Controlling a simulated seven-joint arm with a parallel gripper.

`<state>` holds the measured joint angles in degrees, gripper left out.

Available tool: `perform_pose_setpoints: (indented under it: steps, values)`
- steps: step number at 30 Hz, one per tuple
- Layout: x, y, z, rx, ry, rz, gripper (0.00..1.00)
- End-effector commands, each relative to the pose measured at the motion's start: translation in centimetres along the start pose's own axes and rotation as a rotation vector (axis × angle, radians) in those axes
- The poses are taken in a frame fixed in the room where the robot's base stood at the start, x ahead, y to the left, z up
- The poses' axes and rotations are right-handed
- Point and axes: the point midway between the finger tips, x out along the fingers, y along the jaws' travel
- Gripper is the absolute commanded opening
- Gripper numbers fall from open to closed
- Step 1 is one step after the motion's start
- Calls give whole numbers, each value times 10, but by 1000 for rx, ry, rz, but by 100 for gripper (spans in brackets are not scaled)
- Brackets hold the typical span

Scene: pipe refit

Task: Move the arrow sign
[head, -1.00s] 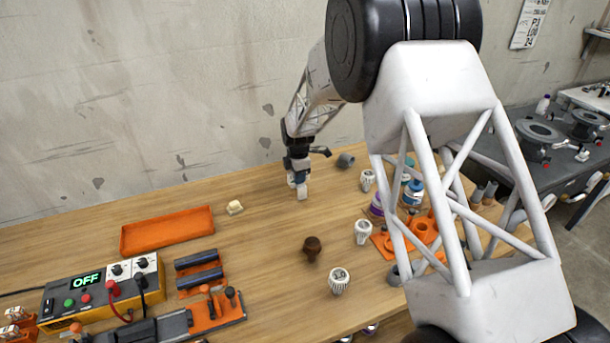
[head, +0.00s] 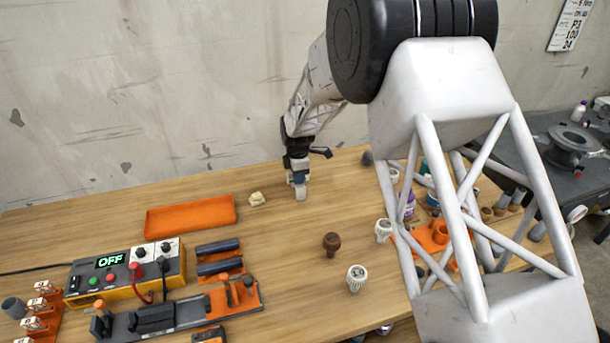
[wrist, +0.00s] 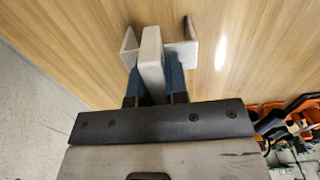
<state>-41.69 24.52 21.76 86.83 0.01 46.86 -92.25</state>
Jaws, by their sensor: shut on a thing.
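My gripper (head: 299,182) is at the back of the wooden table, pointing down, with its tips low over the wood. In the wrist view its two blue fingers (wrist: 153,85) are shut on a pale grey piece with side parts, which I take to be the arrow sign (wrist: 152,52). In the head view the sign (head: 300,193) shows only as a small pale end below the fingers. I cannot make out its arrow shape or tell whether it touches the table.
A cream lump (head: 257,199) lies just left of my gripper, and an orange tray (head: 190,216) beyond it. A brown knob (head: 331,243) and white knobs (head: 356,278) stand in front. A power unit reading OFF (head: 124,274) is front left.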

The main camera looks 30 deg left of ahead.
Motion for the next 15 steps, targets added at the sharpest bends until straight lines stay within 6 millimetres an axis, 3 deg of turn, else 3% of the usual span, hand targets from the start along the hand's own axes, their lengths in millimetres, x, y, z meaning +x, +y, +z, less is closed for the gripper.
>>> perform_pose_setpoints:
  steps: [15]
  values:
    - [0, -1, -34, 0, 0, 0, 0]
